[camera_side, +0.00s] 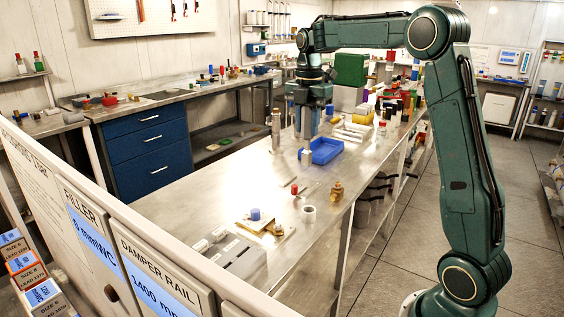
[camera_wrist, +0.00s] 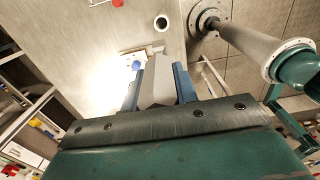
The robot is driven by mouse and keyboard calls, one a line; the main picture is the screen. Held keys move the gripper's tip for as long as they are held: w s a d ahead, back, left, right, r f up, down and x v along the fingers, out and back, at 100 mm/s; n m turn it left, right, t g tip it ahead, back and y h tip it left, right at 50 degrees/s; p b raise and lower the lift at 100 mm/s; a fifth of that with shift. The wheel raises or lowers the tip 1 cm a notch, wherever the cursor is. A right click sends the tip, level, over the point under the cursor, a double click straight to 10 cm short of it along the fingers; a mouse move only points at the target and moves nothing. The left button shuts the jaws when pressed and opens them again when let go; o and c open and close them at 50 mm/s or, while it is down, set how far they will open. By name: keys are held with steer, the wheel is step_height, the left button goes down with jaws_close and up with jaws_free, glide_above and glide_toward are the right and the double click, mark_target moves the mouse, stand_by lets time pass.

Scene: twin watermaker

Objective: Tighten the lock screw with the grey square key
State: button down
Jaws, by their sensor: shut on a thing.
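My gripper (camera_side: 307,128) hangs pointing down over the metal bench, beside the blue tray (camera_side: 325,151). In the wrist view its two blue fingers (camera_wrist: 157,82) are closed on a grey, flat-sided piece (camera_wrist: 158,88), which looks like the grey square key. Its lower end is hard to make out. A pale plate (camera_side: 262,226) lies on the near part of the bench, apart from the gripper, with a blue knob (camera_side: 255,214) and a brass part (camera_side: 278,229) on it. The blue knob also shows in the wrist view (camera_wrist: 136,65). I cannot tell which part is the lock screw.
A tall metal cylinder (camera_side: 276,131) stands left of the gripper. A white cup (camera_side: 308,212), a brass fitting (camera_side: 336,192) and a red-ended tool (camera_side: 295,189) stand or lie between tray and plate. Bottles and boxes crowd the bench's far right.

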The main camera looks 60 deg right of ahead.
steer(key=w+a+f, duration=0.2)
steer(key=a+f, duration=0.7)
steer(key=shift+w+a+f, duration=0.25)
steer(key=shift+a+f, duration=0.15)
steer(key=shift+f, duration=0.2)
steer(key=shift+f, duration=1.7)
steer(key=shift+f, duration=1.1)
steer(key=shift+w+d+m, duration=0.1)
steer(key=shift+m, duration=4.3)
steer(key=shift+w+d+m, duration=0.1)
steer(key=shift+m, duration=4.3)
